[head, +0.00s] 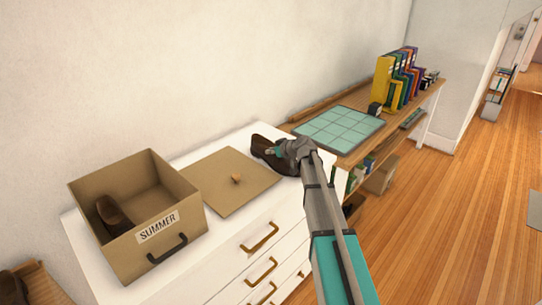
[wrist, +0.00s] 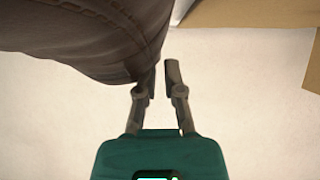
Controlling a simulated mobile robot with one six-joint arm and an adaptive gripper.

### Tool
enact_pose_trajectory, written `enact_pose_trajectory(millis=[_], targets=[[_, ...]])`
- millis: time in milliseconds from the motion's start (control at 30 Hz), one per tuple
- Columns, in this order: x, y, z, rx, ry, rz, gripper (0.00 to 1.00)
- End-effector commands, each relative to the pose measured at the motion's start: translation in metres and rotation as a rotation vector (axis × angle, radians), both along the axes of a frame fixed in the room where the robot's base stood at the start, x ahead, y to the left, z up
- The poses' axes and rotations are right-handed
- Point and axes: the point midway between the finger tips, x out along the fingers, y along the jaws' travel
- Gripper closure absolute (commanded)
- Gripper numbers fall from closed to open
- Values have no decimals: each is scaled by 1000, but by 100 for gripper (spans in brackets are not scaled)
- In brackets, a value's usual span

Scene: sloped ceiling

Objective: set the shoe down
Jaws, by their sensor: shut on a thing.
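My gripper (head: 277,152) is shut on a dark brown shoe (head: 264,158) over the far right end of the white dresser (head: 262,222). In the wrist view the shoe (wrist: 85,35) fills the upper left, and my gripper's fingers (wrist: 160,72) pinch its edge. The pale surface shows below it. I cannot tell whether the shoe touches the dresser top. A second brown shoe (head: 112,215) is inside the cardboard box (head: 185,205) labelled SUMMER, on the dresser's left part.
A flat cardboard lid (head: 215,185) with a small knob lies between box and held shoe. To the right, a wooden desk (head: 385,125) bears a green gridded mat (head: 340,130) and several coloured binders (head: 395,75). Bare dresser top shows in front of the lid.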

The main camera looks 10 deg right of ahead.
Motion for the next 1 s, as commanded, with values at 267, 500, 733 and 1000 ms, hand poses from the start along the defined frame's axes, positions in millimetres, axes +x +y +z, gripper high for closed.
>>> enact_pose_trajectory(millis=[267,500,733,1000], targets=[[0,0,-1,1,-1,0,100],[0,0,-2,0,0,0,80],[0,0,-2,0,0,0,55],[0,0,-2,0,0,0,55]])
